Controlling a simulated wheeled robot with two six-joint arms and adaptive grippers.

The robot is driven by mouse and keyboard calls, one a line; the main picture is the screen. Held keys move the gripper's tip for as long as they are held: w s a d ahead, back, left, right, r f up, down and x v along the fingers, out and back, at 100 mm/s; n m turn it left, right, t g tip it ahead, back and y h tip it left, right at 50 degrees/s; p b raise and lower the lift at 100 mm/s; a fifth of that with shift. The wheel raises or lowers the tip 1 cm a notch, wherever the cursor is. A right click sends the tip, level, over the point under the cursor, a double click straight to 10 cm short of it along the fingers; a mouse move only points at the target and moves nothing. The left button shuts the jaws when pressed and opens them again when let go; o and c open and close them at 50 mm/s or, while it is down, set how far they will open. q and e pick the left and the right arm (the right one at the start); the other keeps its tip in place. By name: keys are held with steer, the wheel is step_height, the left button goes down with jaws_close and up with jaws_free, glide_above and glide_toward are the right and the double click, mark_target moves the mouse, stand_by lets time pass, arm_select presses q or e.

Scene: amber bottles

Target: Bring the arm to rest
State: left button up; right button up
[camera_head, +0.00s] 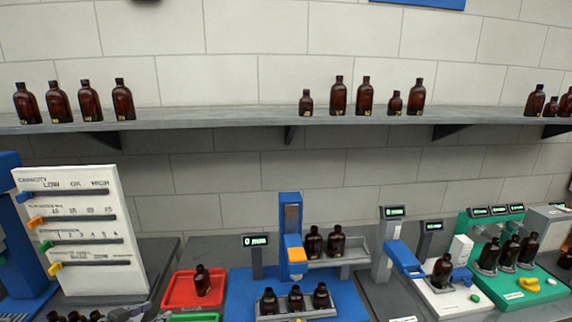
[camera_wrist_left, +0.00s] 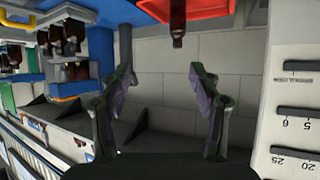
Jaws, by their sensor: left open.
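My left gripper (camera_wrist_left: 160,82) shows in the left wrist view with its two dark fingers spread wide apart. Nothing is between the fingers; grey wall blocks show behind the gap. The red tray (camera_head: 178,297) holds one amber bottle (camera_head: 202,281) standing upright. In the left wrist view, which is upside down, the red tray (camera_wrist_left: 215,8) and a bottle are at the top. My right gripper is not in view.
The white capacity board (camera_head: 80,225) with coloured sliders stands at left. A blue station (camera_head: 245,288) with several bottles is in the middle. A white station (camera_head: 455,300) and a green station (camera_head: 540,288) stand at right. A long grey shelf (camera_head: 220,120) with bottles runs above.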

arm_select(q)
steer(key=s+d+f+m+g, duration=0.1)
steer(key=s+d+f+g, duration=0.55)
steer(key=s+d, duration=0.65)
steer(key=s+r+n+g+y, duration=0.1)
steer(key=s+n+y, duration=0.35)
steer(key=s, duration=0.65)
step_height(320, 180, down, 29)
steer(key=s+a+g+b, duration=0.1)
steer(key=a+g+b, duration=0.15)
steer(key=b, duration=0.25)
steer(key=s+f+b, duration=0.2)
steer(key=s+f, duration=0.8)
steer(key=f, duration=0.2)
steer(key=s+a+f+b, duration=0.1)
steer(key=s+f+b, duration=0.2)
steer(key=s+f, duration=0.6)
step_height(320, 180, down, 4)
steer(key=shift+s+a+r+b, duration=0.2)
steer(key=shift+s+a+b, duration=0.1)
steer(key=shift+s, duration=0.1)
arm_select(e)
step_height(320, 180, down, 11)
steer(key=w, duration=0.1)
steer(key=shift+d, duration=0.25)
